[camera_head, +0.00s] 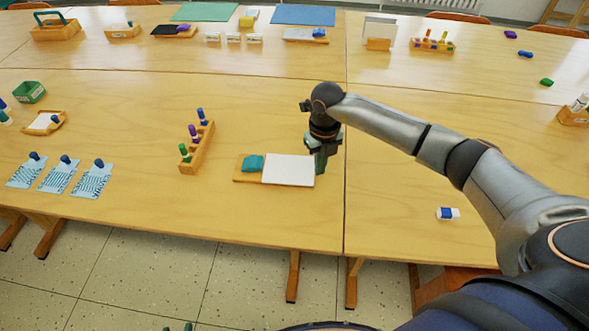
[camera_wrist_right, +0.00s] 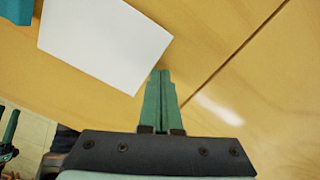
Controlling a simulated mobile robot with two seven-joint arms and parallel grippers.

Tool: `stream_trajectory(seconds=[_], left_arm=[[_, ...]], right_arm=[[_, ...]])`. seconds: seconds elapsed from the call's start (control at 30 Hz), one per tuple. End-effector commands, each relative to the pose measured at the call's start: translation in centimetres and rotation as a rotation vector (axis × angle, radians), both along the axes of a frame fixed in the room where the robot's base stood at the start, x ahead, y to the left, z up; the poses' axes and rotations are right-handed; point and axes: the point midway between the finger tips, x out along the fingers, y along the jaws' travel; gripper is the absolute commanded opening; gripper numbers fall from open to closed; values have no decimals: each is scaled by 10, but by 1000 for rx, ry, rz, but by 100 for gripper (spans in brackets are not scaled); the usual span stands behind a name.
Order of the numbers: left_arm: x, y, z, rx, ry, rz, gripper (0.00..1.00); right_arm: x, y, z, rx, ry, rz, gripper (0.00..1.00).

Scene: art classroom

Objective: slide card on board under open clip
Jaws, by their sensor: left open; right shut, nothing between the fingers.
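The wooden board (camera_head: 248,180) lies near the table's front edge. A teal clip (camera_head: 252,163) sits on its left part; I cannot tell how far it is open. The white card (camera_head: 289,169) lies flat over the board's right part, its left edge close to the clip. The right wrist view shows the card (camera_wrist_right: 104,42) and part of the clip (camera_wrist_right: 17,10). My right gripper (camera_head: 320,168) is shut and empty, pointing down, with its fingertips (camera_wrist_right: 160,74) beside the card's right edge; contact is unclear. My left gripper (camera_head: 178,327) is open, low at the bottom edge, away from the board.
A wooden rack with several markers (camera_head: 197,148) stands left of the board. Printed cards with blue objects (camera_head: 60,178) lie further left. A blue and white eraser (camera_head: 447,213) lies to the right, past the table seam. The table between is clear.

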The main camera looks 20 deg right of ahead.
Motion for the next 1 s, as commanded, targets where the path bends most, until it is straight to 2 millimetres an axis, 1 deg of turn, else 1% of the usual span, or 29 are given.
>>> stream_trajectory(seconds=[1.0], left_arm=[[0, 0, -4, 0, 0, 0, 50]], right_arm=[[6, 11, 0, 0, -1, 0, 0]])
